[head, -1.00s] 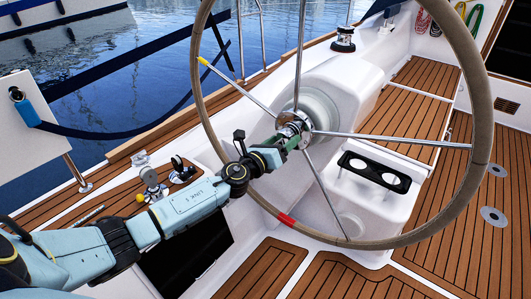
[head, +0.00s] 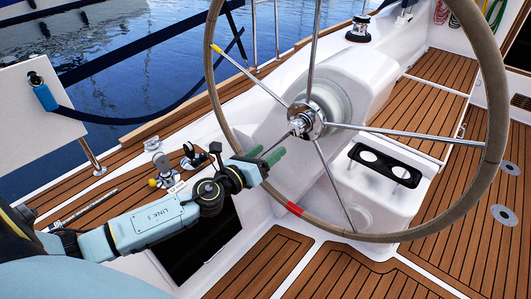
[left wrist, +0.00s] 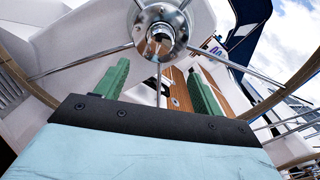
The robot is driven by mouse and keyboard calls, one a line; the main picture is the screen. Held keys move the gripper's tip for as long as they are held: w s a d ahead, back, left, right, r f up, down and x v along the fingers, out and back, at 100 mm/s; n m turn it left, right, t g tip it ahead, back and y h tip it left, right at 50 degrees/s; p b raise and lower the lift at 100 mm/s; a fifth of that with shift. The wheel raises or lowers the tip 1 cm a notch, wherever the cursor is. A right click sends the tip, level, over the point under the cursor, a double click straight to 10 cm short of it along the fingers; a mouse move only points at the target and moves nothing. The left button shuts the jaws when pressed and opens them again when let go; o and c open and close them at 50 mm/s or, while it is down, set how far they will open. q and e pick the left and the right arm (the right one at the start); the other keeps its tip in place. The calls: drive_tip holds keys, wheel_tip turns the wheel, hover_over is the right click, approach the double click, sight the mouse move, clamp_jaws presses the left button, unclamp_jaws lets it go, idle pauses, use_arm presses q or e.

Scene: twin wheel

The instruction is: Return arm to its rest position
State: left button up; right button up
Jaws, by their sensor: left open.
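My left arm comes in from the lower left in the head view. Its gripper (head: 268,156) has green fingers that stand apart with nothing between them. It is just below and left of the wheel's hub (head: 305,121), clear of it. In the left wrist view the two green fingers (left wrist: 157,83) are spread, and the chrome hub (left wrist: 160,32) is above and beyond them. The large steering wheel (head: 496,125) has a tan rim with a red mark at its lower left and a yellow mark at its upper left. My right gripper is not in view.
A white pedestal (head: 372,75) stands behind the wheel, with a black double cup holder (head: 384,165) lower right. Metal deck fittings (head: 165,170) lie close beside my left arm. A dark opening (head: 200,245) is below it. Teak deck (head: 350,280) is free at the front.

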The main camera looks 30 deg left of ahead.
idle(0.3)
use_arm(q)
drive_tip(key=s+a+f+n+g+y, duration=0.25)
drive_tip(key=s+f+n+g, duration=0.25)
drive_tip(key=s+f+n, duration=0.55)
drive_tip(key=s+a+f+n+g+y, duration=0.1)
drive_tip(key=s+f+n+g+y, duration=0.5)
drive_tip(key=f+n, duration=0.8)
drive_tip(key=s+d+f+n+g+h, duration=0.2)
drive_tip(key=s+d+f+n, duration=0.1)
drive_tip(key=s, duration=0.4)
drive_tip(key=s+d+f+n+g+h, duration=0.3)
drive_tip(key=s+n, duration=0.1)
drive_tip(key=s, duration=0.3)
drive_tip(key=s+d+r+m+p, duration=0.1)
drive_tip(key=s+d+p, duration=0.1)
drive_tip(key=s+p, duration=1.4)
drive_tip(key=p, duration=0.4)
drive_tip(key=shift+s+r+g, duration=0.25)
drive_tip(key=shift+g, duration=0.15)
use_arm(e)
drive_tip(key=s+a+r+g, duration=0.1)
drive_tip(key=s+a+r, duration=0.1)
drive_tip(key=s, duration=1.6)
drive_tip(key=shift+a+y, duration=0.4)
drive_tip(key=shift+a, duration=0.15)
use_arm(q)
drive_tip(key=shift+d, duration=0.1)
